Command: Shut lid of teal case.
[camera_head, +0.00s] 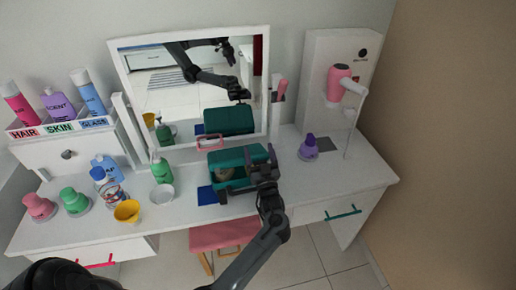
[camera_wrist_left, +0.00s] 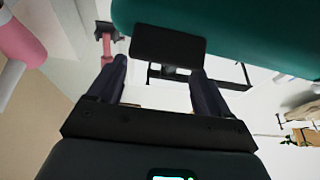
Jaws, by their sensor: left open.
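The teal case (camera_head: 236,155) stands on the white dressing table in front of the mirror. Its lid is raised, and a beige thing (camera_head: 226,174) shows in the dark opening beneath. My left gripper (camera_head: 262,168) is open at the right part of the case's front, and hides part of it. In the left wrist view, a teal surface (camera_wrist_left: 245,38) of the case fills the top, with a black plate (camera_wrist_left: 168,46) in front of the open fingers (camera_wrist_left: 158,78). I cannot tell whether they touch it. My right gripper is not in view.
The mirror (camera_head: 190,80) stands behind the case and reflects it and my arm. A purple bottle (camera_head: 308,148) stands to the right, a green bottle (camera_head: 160,165) and white bowl (camera_head: 162,194) to the left. A blue mat (camera_head: 207,195) lies by the case. A pink stool (camera_head: 222,235) stands below.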

